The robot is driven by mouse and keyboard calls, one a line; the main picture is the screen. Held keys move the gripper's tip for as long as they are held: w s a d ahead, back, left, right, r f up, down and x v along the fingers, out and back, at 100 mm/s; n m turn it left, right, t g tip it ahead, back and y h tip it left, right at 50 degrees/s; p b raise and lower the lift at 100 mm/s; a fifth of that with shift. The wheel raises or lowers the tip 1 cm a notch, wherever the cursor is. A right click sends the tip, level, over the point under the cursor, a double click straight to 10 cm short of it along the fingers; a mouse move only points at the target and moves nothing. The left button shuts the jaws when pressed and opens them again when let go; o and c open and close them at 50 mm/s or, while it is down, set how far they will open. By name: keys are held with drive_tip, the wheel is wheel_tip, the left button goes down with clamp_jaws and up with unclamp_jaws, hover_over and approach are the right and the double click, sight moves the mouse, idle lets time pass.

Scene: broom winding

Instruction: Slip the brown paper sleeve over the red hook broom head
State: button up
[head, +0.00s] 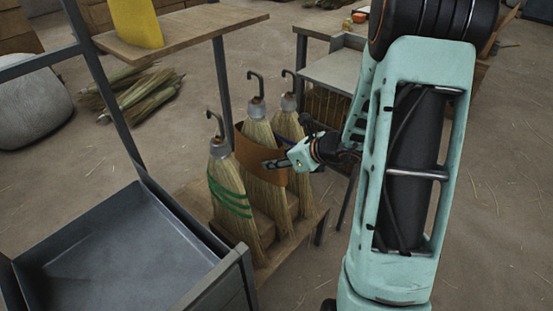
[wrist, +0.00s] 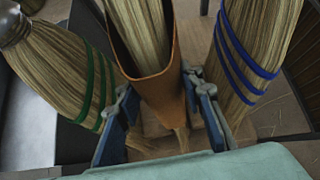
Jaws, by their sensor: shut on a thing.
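Three broom heads with hooks stand upright in a row. The middle broom head (head: 258,131) has the brown paper sleeve (head: 252,151) around its bristles; no red shows clearly on it. In the wrist view, the bristles (wrist: 143,30) pass down inside the open top of the sleeve (wrist: 152,85), and bristle ends show below it. My gripper (head: 274,164) is at the right side of the sleeve. In the wrist view its fingers (wrist: 160,100) are on either side of the sleeve, shut on it. The sleeve's far side is partly hidden.
A green-banded broom head (head: 229,187) stands close on the left, and a blue-banded one (wrist: 250,50) close on the right. All stand on a low wooden shelf (head: 190,193). A grey metal tray (head: 125,250) is at front left. A table (head: 338,70) stands behind.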

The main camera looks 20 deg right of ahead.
drive_tip(key=shift+f+b, duration=2.35)
drive_tip(key=shift+f, duration=0.25)
drive_tip(key=shift+f+b, duration=0.8)
drive_tip(key=shift+b, duration=0.05)
drive_tip(key=o, duration=1)
drive_tip(key=shift+d, duration=0.1)
